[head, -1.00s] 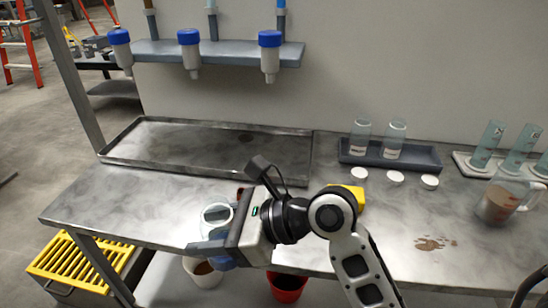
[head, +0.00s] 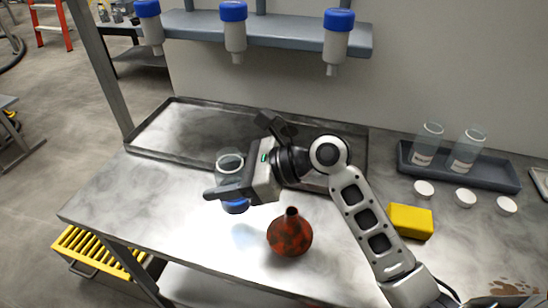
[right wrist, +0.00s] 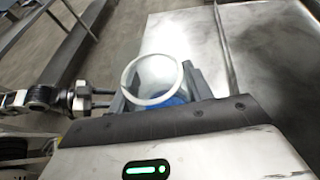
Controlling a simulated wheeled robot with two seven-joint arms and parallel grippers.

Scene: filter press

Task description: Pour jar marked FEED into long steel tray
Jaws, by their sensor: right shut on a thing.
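My right gripper (head: 232,192) is shut on a clear glass jar (head: 229,166) with an open top and blue at its bottom. The jar is roughly upright, in front of the long steel tray (head: 152,153), overlapping its front rim in the head view. In the right wrist view the jar's pale rim (right wrist: 150,98) faces the camera, with blue inside. No FEED marking is readable. The shallow tray lies at the back of the bench and looks empty where visible; my arm hides part of it. Part of an arm shows at the left of the wrist view; its jaws are unclear.
A round red-brown flask (head: 289,236) stands close in front of my right gripper. A yellow block (head: 410,221), several white lids and a grey rack (head: 450,174) with two glass jars are at right. Blue-capped bottles hang from a shelf (head: 280,42) above the tray.

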